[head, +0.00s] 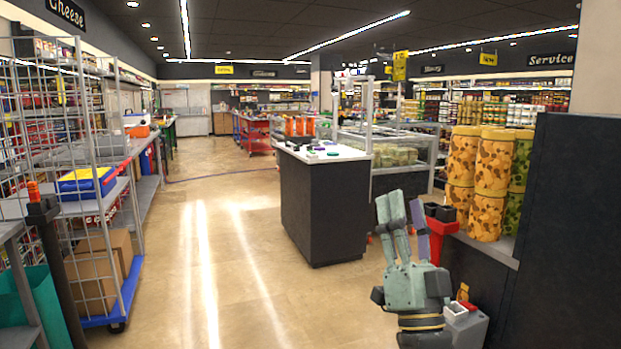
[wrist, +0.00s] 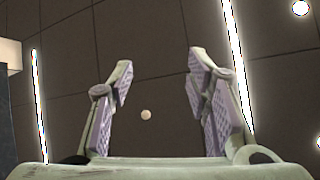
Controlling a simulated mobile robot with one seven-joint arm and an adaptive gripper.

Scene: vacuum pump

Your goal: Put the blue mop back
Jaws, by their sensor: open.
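I cannot make out a blue mop in either view. My gripper (head: 402,208) is at the lower right of the head view, with its fingers pointing up. In the wrist view my gripper (wrist: 160,68) is open, with nothing between the pads.
A wire cart (head: 100,312) and shelves with a blue-and-yellow box (head: 87,182) line the left. A dark counter with a white top (head: 322,210) stands mid-floor. Patterned canisters (head: 478,182) stand on a ledge at right. The tan floor (head: 215,270) between is clear.

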